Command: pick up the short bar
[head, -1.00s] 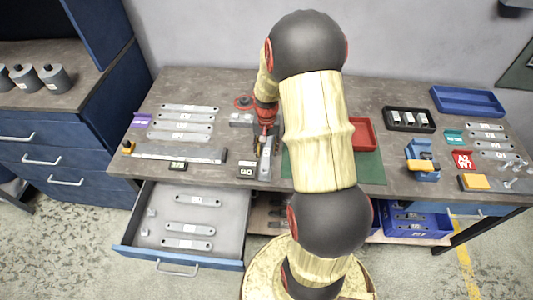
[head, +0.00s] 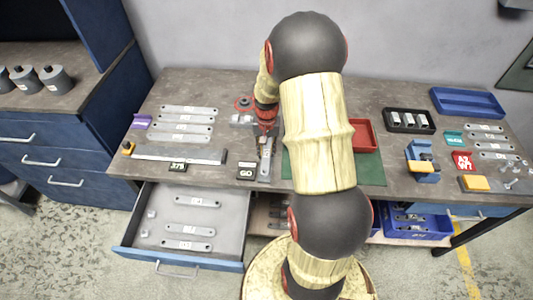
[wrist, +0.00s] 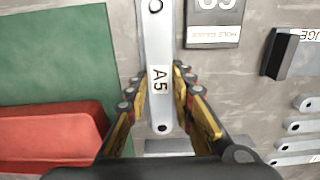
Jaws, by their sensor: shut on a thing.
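A light grey metal bar labelled A5 (wrist: 158,55), with a hole at each end, runs lengthwise between my fingers in the wrist view. In the head view the bar (head: 266,160) shows near the bench's front edge, just right of the GO gauge block (head: 246,171). My gripper (wrist: 155,82) is shut on the bar, one finger on each long side. In the head view my gripper (head: 264,137) is over the bar's far end and partly hides it. I cannot tell whether the bar touches the bench.
A green mat (head: 371,171) with a red tray (head: 364,134) lies to the right. Several labelled bars (head: 183,126) and a long steel rule (head: 180,154) lie to the left. An open drawer (head: 230,220) holding bars juts out below the bench. A blue fixture (head: 422,160) stands further right.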

